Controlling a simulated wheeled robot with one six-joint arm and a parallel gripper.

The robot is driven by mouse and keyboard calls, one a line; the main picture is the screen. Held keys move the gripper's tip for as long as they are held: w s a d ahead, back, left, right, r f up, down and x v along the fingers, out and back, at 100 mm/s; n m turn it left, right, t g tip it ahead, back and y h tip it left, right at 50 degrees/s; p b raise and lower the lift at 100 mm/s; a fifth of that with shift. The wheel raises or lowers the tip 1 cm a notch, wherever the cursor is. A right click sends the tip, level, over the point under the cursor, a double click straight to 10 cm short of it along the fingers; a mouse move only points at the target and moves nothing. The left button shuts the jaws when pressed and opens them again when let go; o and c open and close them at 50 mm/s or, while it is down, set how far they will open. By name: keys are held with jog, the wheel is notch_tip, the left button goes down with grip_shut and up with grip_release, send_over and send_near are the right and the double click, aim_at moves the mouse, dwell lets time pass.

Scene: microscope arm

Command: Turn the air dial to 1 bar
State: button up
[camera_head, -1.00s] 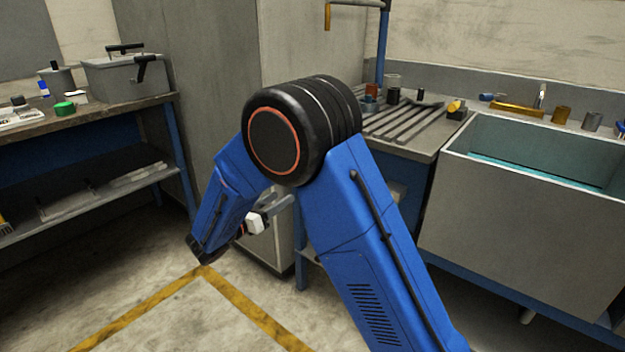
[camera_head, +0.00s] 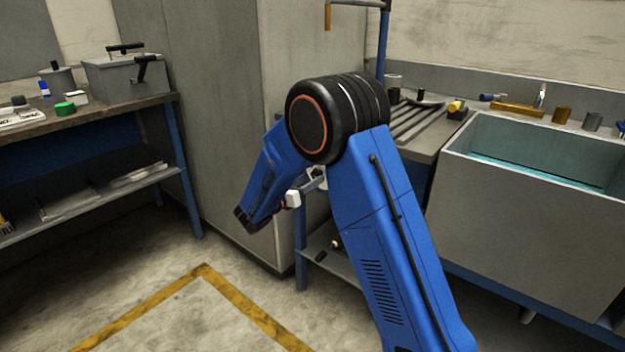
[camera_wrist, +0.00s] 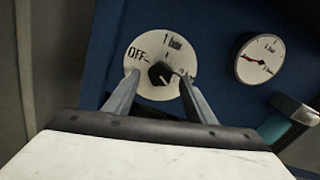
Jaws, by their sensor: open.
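The air dial (camera_wrist: 160,74) is a small black knob on a round white plate (camera_wrist: 146,50) in the wrist view. The plate is marked "OFF" at the left and "1 bar" at the top, with another mark at the right partly covered by a finger. I cannot tell clearly which mark the knob points to. My gripper (camera_wrist: 158,79) is open, its two fingers reaching over the lower part of the plate, one on each side of the knob. Contact with the knob cannot be made out. In the head view the dial cannot be seen.
A round white gauge (camera_wrist: 260,59) with a red needle pointing left sits right of the dial on the blue panel. A teal and grey part (camera_wrist: 291,118) lies below it. In the head view, a grey cabinet (camera_head: 215,110) and a sink (camera_head: 530,220) flank my arm.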

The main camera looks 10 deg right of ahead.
jog(key=shift+x, duration=1.05)
jog(key=c, duration=1)
jog(key=shift+c, duration=0.2)
